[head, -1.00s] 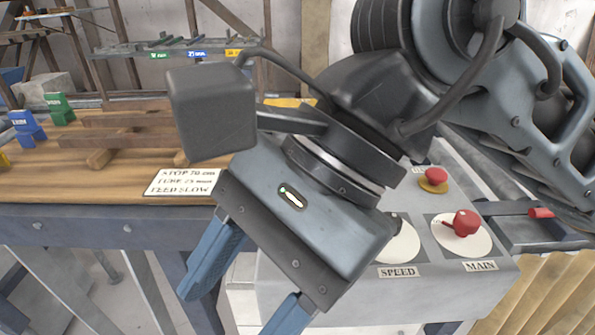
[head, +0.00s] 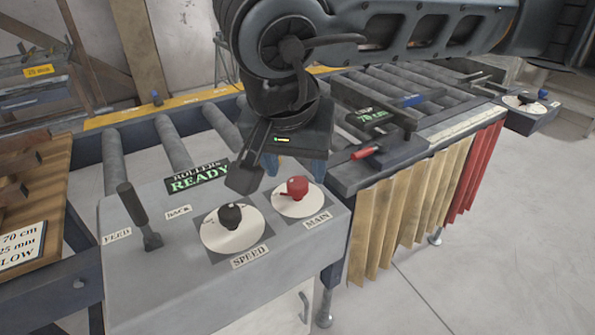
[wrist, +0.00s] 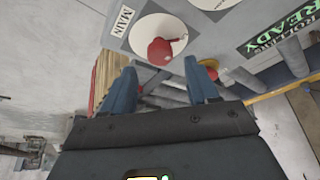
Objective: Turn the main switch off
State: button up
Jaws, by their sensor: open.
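The main switch is a red knob (head: 293,187) on a round white dial (head: 304,208), labelled MAIN, at the right end of the grey control box (head: 150,290). In the head view its pointer sticks out to the left; the small dial marks are too small to read. My gripper (head: 295,168) is open and empty, just behind and above the knob, partly hidden by my wrist. In the wrist view the red knob (wrist: 160,50) shows just beyond and between the two blue fingertips (wrist: 161,70), apart from them.
Left of the switch is the black SPEED knob (head: 230,215), then the FEED/BACK lever (head: 138,213). A display (head: 198,180) reads ROLLERS READY. A red button on yellow (wrist: 208,66) sits behind one finger in the wrist view. A red-handled lever (head: 365,152) stands right of my gripper.

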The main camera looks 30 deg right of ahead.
aim_at(298, 182)
jog(key=shift+x, duration=1.85)
jog(key=shift+c, duration=0.4)
jog(key=c, duration=0.9)
